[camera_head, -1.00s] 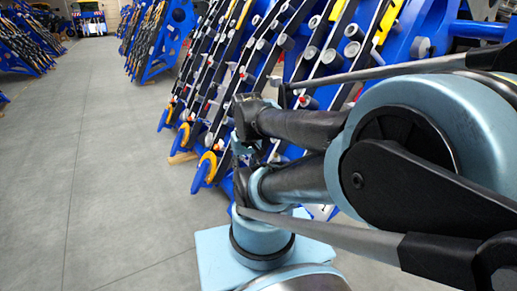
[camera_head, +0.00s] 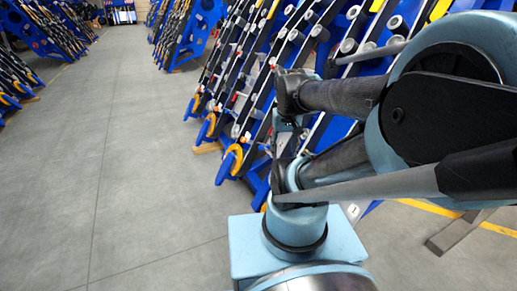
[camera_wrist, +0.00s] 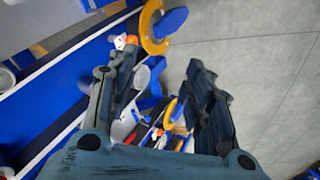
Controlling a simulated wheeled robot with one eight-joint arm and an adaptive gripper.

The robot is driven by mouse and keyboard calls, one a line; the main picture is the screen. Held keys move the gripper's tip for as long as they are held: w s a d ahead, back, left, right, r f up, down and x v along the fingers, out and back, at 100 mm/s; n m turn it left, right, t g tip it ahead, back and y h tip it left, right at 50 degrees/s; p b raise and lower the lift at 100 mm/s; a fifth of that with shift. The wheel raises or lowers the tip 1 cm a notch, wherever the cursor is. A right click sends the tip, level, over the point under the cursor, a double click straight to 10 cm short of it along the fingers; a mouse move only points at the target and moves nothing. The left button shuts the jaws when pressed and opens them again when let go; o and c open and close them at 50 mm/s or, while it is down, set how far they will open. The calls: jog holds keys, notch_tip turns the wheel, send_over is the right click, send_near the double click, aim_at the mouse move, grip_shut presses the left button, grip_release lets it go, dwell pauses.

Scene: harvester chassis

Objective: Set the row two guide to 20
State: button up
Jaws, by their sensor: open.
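The harvester chassis rows (camera_head: 262,70) are slanted blue and black bars with grey rollers and yellow curved ends; I cannot tell which is row two, and no number scale is readable. In the wrist view, my gripper (camera_wrist: 161,62) is open, with nothing seen held between its fingers. Near its left fingertip is a small orange-and-white part (camera_wrist: 124,41), close to a yellow curved end (camera_wrist: 152,28). A pale round part (camera_wrist: 142,76) shows between the fingers; touching or apart, I cannot tell. In the head view I cannot make out the gripper clearly among my arm links.
Open grey floor (camera_head: 130,150) lies left of the chassis. Another blue rack (camera_head: 187,38) stands farther back, and more racks (camera_head: 45,30) stand at the far left. A yellow floor line (camera_head: 430,207) and a dark beam (camera_head: 455,232) are at the lower right.

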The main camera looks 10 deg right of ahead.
jog(key=w+r+m+h, duration=0.1)
jog(key=w+r+m, duration=0.35)
jog(key=w, duration=0.95)
jog(key=m+h, duration=0.3)
jog(key=m, duration=0.6)
send_over(260, 147)
jog(key=s+a, duration=0.2)
jog(key=a, duration=0.4)
notch_tip(260, 147, down, 20)
jog(key=shift+g, duration=0.4)
jog(key=x, duration=1.6)
jog(key=shift+f, duration=0.35)
